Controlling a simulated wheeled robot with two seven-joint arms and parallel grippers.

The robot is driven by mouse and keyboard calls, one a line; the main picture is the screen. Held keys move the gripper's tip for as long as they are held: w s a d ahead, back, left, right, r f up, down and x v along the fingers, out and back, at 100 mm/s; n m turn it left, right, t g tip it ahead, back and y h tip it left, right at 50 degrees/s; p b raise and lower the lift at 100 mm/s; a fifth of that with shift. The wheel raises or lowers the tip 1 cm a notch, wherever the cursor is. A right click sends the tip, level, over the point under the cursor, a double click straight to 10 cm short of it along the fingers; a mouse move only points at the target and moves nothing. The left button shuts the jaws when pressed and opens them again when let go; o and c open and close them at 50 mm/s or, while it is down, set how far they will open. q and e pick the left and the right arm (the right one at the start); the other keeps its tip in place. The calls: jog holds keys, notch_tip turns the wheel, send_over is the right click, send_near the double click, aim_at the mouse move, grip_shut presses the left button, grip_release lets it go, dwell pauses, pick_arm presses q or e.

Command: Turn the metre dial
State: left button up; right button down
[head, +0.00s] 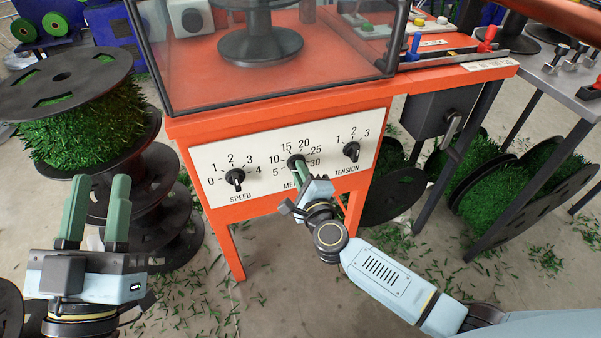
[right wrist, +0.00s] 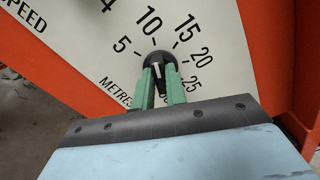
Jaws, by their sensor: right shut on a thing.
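The metre dial (head: 295,160) is the middle black knob on the white panel (head: 265,174), with a scale from 5 to 30 around it. In the right wrist view the knob (right wrist: 157,58) sits between the two green fingertips of my right gripper (right wrist: 160,76), which is shut on it. A white mark shows on the knob between the fingers; which number it points to is hard to tell. The gripper's body hides part of the METRES label in the head view. My left gripper (head: 98,184) is open and empty, left of the panel.
The speed dial (head: 235,177) and tension dial (head: 351,150) flank the metre dial closely. A clear guard box (head: 285,90) stands above on the orange machine (head: 210,126).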

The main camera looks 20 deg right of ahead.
pick_arm(q)
notch_tip(320, 180, down, 13)
jog(key=a+g+y+p, duration=0.2)
jog(key=g+y+p, duration=0.2)
jog(key=g, duration=0.5)
jog(key=s+a+f+n+g+y+p, duration=0.1)
jog(key=s+a+f+g+y+p, duration=0.1)
jog(key=s+a+f+g, duration=0.3)
jog(key=shift+s+f+g+p, duration=0.35)
jog(key=shift+s+f+g, duration=1.4)
jog(key=shift+s, duration=0.5)
pick_arm(e)
jog(key=shift+f+n, duration=0.15)
jog(key=shift+n, duration=4.35)
jog(key=c, duration=1.4)
grip_release()
jog(key=shift+c, duration=0.2)
